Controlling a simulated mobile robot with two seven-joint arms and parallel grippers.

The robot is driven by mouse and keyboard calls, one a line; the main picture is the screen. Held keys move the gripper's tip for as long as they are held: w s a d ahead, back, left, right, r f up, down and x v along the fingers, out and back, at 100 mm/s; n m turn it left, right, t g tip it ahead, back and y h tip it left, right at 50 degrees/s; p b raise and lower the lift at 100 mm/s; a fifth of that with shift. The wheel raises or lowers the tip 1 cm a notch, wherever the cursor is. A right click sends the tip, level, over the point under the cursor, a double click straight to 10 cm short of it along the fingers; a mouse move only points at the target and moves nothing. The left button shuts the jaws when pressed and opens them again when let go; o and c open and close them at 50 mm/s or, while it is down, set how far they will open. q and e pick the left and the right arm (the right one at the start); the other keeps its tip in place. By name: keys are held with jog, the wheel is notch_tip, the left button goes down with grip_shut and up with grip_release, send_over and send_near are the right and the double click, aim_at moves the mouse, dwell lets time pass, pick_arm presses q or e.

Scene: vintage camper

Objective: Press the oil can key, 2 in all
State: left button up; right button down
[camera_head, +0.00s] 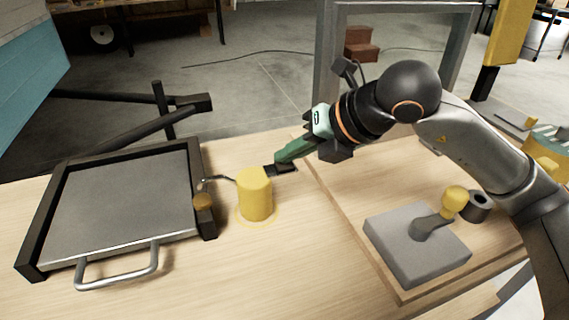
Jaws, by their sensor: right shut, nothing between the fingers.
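The yellow oil can (255,197) stands upright on the wooden bench top, inside a thin yellow ring on the wood. Its thin spout points left, toward the tray. A small dark flat piece (287,169) sits at the can's upper right; I cannot tell whether it is the can's key or part of my fingers. My right gripper (277,165) is shut and empty, its green fingers slanting down to the left. Its tips are at this dark piece, just right of the can's top; contact is unclear. My left gripper is not in view.
On the right stands a grey block (404,252) with a yellow-knobbed lever (454,199). Bare wood lies in front of the can.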

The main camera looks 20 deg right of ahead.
aim_at(290, 168)
jog(key=shift+s+f+b, duration=0.1)
jog(key=shift+f+b, duration=0.4)
jog(key=shift+f, duration=0.1)
dwell(0.7)
jog(key=shift+r, duration=0.1)
jog(key=shift+r+p, duration=0.65)
jog(key=shift+r, duration=0.35)
jog(key=shift+r+p, duration=1.85)
jog(key=shift+r, duration=0.75)
dwell(0.3)
